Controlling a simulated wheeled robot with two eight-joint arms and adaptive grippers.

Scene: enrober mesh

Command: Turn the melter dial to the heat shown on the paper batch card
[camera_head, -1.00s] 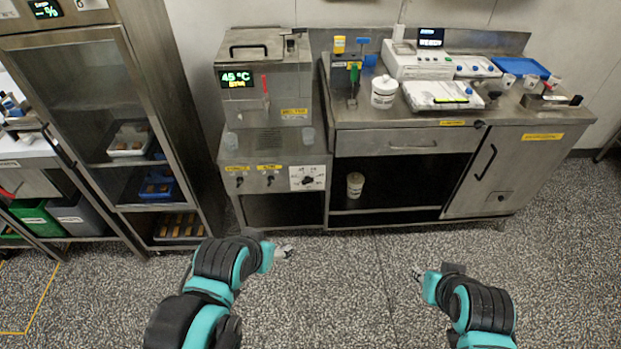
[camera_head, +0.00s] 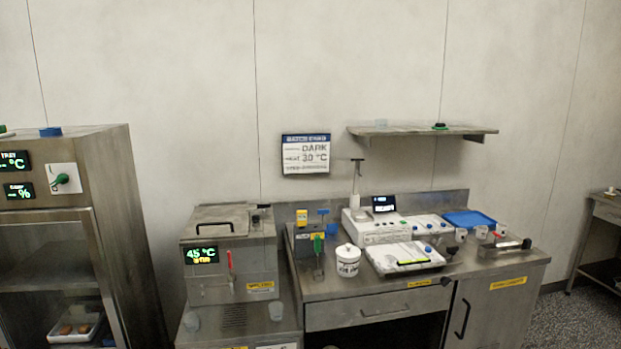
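The paper batch card (camera_head: 306,154) hangs on the wall above the bench, with a blue header; it reads DARK and a heat that looks like 30 °C. The melter (camera_head: 230,265) is a steel box with a lid handle, left of the bench. Its display (camera_head: 201,255) reads 45 °C in green, with a yellow line below. The melter's dial is below the picture's edge now; in the earlier view it sat on a white plate on the front of the melter's stand. Neither of my grippers shows now.
A steel bench (camera_head: 330,292) stands right of the melter, holding a white lidded tub (camera_head: 347,261), a scale and a blue tray (camera_head: 469,219). A tall cabinet (camera_head: 95,190) with a green knob stands at left. A shelf (camera_head: 422,131) is on the wall.

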